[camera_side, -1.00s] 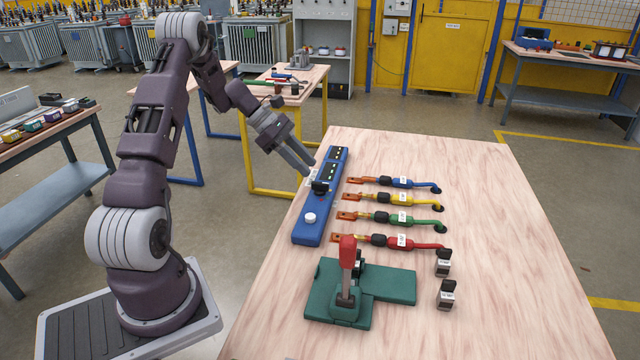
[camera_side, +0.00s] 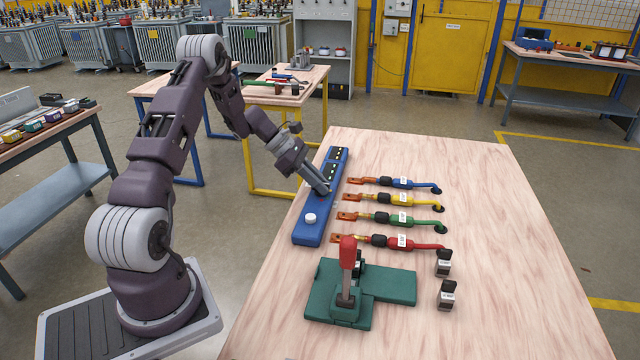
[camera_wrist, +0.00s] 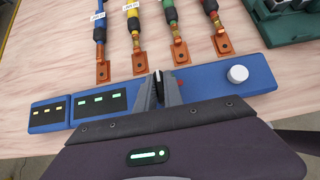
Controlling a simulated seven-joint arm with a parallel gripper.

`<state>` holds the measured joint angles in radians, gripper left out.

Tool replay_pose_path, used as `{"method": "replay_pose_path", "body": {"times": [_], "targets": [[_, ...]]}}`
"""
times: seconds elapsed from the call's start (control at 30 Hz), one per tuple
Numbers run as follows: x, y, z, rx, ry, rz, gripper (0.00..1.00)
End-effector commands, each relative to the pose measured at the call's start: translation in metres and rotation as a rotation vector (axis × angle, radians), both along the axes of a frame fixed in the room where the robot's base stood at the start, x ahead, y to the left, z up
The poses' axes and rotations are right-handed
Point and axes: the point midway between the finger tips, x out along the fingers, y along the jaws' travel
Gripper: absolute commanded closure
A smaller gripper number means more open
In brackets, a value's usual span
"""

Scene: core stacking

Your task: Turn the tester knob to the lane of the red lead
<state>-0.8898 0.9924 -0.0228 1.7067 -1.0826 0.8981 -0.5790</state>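The blue tester (camera_side: 309,232) lies along the table's left side. It also shows in the wrist view (camera_wrist: 258,68), with a white round button (camera_wrist: 237,74) and small lit displays (camera_wrist: 103,103). My gripper (camera_side: 326,190) is low over the tester's middle. In the wrist view its fingertips (camera_wrist: 158,76) stand on either side of the black knob (camera_wrist: 157,88); whether they press on it is unclear. The knob is mostly hidden. The red lead (camera_side: 408,242) is nearest the green fixture, its copper lug (camera_wrist: 222,44) facing the tester.
The blue (camera_side: 402,183), yellow (camera_side: 401,200) and green (camera_side: 405,219) leads lie parallel beyond the red one. A green fixture with a red-handled lever (camera_side: 347,252) stands in front. Two small black-topped blocks (camera_side: 444,262) sit to its right. The table's right side is clear.

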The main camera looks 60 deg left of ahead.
Motion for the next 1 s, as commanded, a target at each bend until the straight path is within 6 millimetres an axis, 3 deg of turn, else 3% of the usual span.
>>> {"method": "replay_pose_path", "body": {"times": [0.47, 1.0], "targets": [[0.0006, 0.0008, -0.0001, 0.002, -0.001, -0.087, 1.0], [0.0008, 0.0007, -0.0013, 0.003, 0.001, -0.562, 1.0]]}}
